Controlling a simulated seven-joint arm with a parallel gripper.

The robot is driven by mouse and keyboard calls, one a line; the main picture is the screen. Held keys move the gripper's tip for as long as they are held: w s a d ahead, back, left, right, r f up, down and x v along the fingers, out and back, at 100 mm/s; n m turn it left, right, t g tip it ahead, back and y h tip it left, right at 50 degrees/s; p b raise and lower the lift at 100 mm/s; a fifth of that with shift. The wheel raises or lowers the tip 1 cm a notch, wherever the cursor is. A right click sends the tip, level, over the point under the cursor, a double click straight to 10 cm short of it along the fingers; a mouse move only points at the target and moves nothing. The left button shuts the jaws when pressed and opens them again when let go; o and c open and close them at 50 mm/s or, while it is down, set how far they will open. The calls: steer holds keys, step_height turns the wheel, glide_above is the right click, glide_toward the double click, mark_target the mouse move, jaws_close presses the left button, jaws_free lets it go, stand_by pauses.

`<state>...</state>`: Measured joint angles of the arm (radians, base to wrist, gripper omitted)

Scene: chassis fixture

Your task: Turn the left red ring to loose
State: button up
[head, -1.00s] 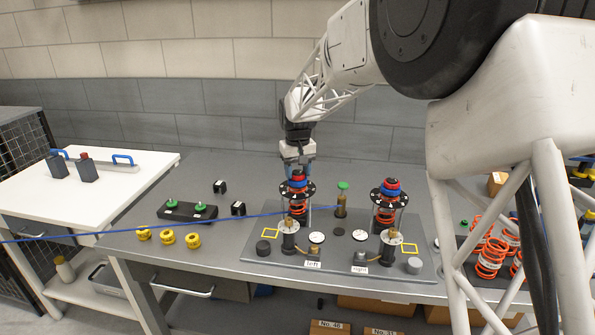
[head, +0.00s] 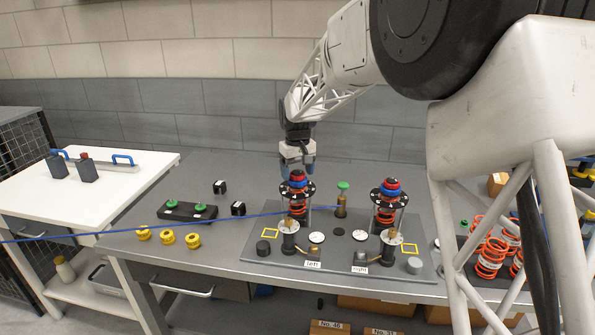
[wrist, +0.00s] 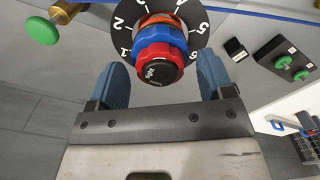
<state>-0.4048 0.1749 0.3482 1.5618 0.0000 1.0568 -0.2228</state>
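The left station on the fixture plate carries a stacked knob above a black numbered dial (head: 310,189). The stack has a red ring (head: 297,174) on top, a blue ring (head: 297,183) under it and more red below. In the wrist view the upper red ring (wrist: 138,70) has a black cap with small unreadable lettering. The blue ring (wrist: 160,40) and the dial (wrist: 199,45) show behind it. My gripper (head: 297,164) is open and empty, just above and behind the knob. In the wrist view its blue fingers (wrist: 163,78) stand apart on either side of the red ring, with gaps.
A matching right station (head: 390,190) stands on the same plate. A green-topped post (head: 342,196) stands between and behind the two. A blue cable (head: 160,225) crosses the scene. Black blocks (head: 238,208), a green-knobbed block (head: 187,211) and yellow knobs (head: 167,237) lie left.

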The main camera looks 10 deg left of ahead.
steer(key=shift+r, duration=0.1)
steer(key=shift+r, duration=3.85)
steer(key=shift+s+d+r, duration=0.2)
steer(key=shift+s+d, duration=0.1)
steer(key=shift+d, duration=0.15)
steer(key=s+d+r+m+t, duration=0.1)
steer(key=s+d+r+m, duration=0.15)
steer(key=s+d, duration=0.85)
steer(key=s+d+r+m, duration=0.1)
steer(key=s+d+r, duration=0.2)
steer(key=s+d, duration=0.7)
steer(key=s+d+f+m, duration=0.1)
steer(key=s+d+f, duration=0.1)
steer(key=s, duration=0.6)
steer(key=s+d+f+m+t, duration=0.1)
steer(key=s+d+f, duration=0.2)
steer(key=s, duration=0.6)
steer(key=s+d+f+m, duration=0.2)
steer(key=s+d, duration=0.4)
steer(key=s, duration=0.3)
steer(key=shift+d+f+t, duration=0.25)
steer(key=shift+f+t, duration=0.05)
steer(key=shift+f, duration=0.3)
